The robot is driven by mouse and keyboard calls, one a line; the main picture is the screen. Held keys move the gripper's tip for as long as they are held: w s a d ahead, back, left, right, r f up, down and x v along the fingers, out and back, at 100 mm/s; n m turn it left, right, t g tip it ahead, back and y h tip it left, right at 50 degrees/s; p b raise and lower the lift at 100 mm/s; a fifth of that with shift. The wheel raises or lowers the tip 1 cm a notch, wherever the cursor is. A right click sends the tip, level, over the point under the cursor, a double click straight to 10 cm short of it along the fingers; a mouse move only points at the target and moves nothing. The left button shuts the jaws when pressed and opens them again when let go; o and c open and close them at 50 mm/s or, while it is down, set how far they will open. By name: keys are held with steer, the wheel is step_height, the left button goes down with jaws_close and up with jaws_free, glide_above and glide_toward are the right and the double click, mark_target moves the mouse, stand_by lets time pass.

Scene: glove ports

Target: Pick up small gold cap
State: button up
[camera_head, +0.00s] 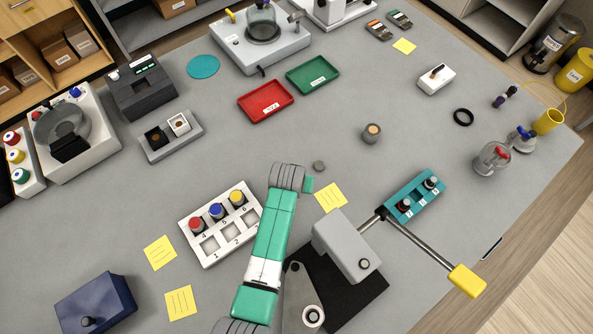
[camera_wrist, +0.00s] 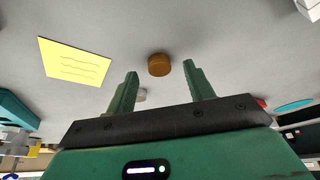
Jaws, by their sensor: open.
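The small gold cap (camera_wrist: 159,65) is a short brown-gold disc on the grey table. In the wrist view it shows beyond my fingertips, in line with the gap between them and apart from both. In the head view a small disc (camera_head: 319,165), greyer there, appears to be the same cap, just above my gripper. My gripper (camera_wrist: 161,72) is open and empty. In the head view only a small green part of my gripper (camera_head: 308,184) shows beside my wrist; the fingers are mostly hidden.
A yellow note (camera_head: 331,197) lies close below the cap, also in the wrist view (camera_wrist: 75,61). A small canister (camera_head: 372,132) stands up and right. A teal holder (camera_head: 415,197) is at right; a numbered white block (camera_head: 221,224) is at left.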

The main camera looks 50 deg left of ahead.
steer(key=shift+w+a+f, duration=0.1)
steer(key=shift+w+f, duration=0.05)
steer(key=shift+f, duration=0.5)
steer(key=shift+c, duration=0.2)
steer(key=c, duration=1)
steer(key=shift+r, duration=0.15)
